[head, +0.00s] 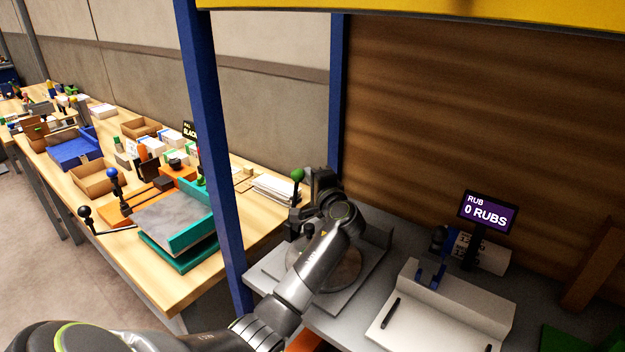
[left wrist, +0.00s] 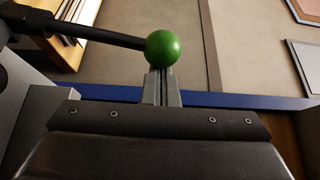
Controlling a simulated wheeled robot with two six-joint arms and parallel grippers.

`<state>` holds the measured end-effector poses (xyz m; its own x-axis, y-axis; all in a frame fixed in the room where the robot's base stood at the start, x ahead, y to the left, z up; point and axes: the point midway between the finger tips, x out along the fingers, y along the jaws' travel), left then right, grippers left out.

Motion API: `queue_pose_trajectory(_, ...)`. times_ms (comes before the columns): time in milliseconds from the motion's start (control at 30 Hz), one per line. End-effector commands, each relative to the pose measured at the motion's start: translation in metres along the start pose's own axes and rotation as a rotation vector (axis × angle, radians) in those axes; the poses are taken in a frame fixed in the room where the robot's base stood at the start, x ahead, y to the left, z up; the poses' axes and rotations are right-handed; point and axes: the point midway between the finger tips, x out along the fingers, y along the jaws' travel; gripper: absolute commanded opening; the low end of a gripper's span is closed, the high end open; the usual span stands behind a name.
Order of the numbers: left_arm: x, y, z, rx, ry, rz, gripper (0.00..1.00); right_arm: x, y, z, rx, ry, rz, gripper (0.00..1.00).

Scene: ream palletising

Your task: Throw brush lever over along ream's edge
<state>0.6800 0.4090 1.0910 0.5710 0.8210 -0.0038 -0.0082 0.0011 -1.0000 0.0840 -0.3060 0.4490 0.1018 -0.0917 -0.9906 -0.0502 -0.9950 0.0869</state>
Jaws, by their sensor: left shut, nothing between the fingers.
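The lever with a green ball knob (head: 297,175) stands at the back left of the grey bench. In the left wrist view the green knob (left wrist: 162,48) sits on the end of a dark rod that comes in from the left. My left gripper (head: 310,190) is beside the knob. Its fingers (left wrist: 162,88) are shut with nothing between them, and their tips appear right at the knob; I cannot tell whether they touch it. A grey plate with a round disc (head: 335,272) is partly hidden behind my left arm. I cannot make out which thing is the ream. My right gripper is out of view.
A display (head: 486,212) reads "RUB 0 RUBS". A white block with a sheet and a dark pen (head: 391,312) lies at right. A blue post (head: 205,130) stands left of my arm. The wooden table (head: 170,290) beyond is crowded with trays and a teal-edged press.

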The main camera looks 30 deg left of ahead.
Motion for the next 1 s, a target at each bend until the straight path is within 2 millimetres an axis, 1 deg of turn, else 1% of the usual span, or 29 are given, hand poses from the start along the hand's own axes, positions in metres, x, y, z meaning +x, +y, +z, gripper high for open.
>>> queue_pose_trajectory(33,-0.001,0.003,0.003,-0.019,-0.001,-0.012,0.00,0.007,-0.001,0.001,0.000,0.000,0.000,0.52)
queue_pose_trajectory(67,-0.002,0.004,0.005,-0.031,-0.001,-0.019,0.00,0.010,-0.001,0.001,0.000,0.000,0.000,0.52)
queue_pose_trajectory(167,-0.006,0.003,0.011,-0.088,0.000,-0.052,0.00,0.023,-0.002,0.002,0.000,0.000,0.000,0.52)
queue_pose_trajectory(600,-0.028,0.002,0.049,-0.380,0.000,-0.223,0.00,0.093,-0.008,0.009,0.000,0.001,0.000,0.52)
queue_pose_trajectory(800,-0.035,0.002,0.060,-0.475,0.000,-0.277,0.00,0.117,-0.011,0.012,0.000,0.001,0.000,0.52)
queue_pose_trajectory(1000,-0.040,0.001,0.068,-0.534,-0.001,-0.314,0.00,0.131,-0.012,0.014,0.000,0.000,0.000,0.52)
